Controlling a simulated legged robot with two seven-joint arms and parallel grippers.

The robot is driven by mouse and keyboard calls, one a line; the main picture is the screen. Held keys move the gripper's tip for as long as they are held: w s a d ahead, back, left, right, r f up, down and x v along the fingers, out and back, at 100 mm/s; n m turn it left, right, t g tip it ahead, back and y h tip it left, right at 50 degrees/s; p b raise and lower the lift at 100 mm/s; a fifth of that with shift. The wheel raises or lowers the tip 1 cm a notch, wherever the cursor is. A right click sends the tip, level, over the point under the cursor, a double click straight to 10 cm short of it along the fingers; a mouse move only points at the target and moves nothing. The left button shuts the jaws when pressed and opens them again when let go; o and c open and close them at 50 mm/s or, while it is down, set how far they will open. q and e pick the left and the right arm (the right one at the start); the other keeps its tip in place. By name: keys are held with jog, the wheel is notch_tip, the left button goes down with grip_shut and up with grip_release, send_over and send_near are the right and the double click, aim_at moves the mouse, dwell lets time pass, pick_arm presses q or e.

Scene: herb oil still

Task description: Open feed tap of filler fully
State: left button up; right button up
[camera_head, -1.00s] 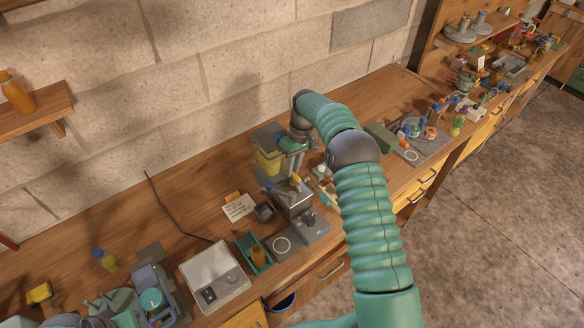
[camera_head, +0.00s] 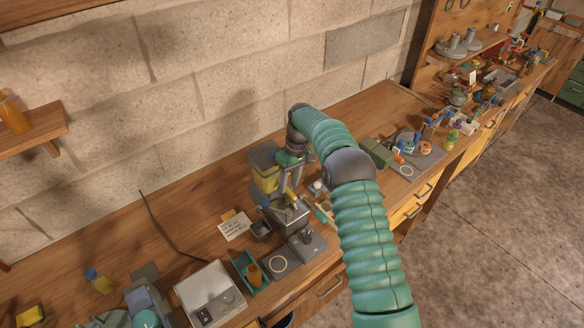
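The filler (camera_head: 287,213) is a grey machine on the wooden bench, with a clear tank of yellow liquid (camera_head: 264,180) at its upper left. A small yellow lever (camera_head: 291,194) shows on its front below the tank; it may be the feed tap, and its setting is too small to read. My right arm reaches up from the lower right and bends down at the filler's top. My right gripper (camera_head: 288,163) is beside the tank, above the yellow lever. Its fingers are small and partly hidden, so its opening and any contact are unclear. My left gripper is out of view.
A white scale (camera_head: 210,293) and a teal tray (camera_head: 249,272) stand left of the filler. A card (camera_head: 234,226) lies behind them. A green block (camera_head: 377,152) and a grey mat (camera_head: 425,155) are to the right. The stone wall is close behind.

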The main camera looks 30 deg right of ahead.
jog(key=d+r+p, duration=0.3)
jog(key=r, duration=1.2)
jog(key=shift+w+d+r, duration=0.15)
jog(key=shift+w+d, duration=0.05)
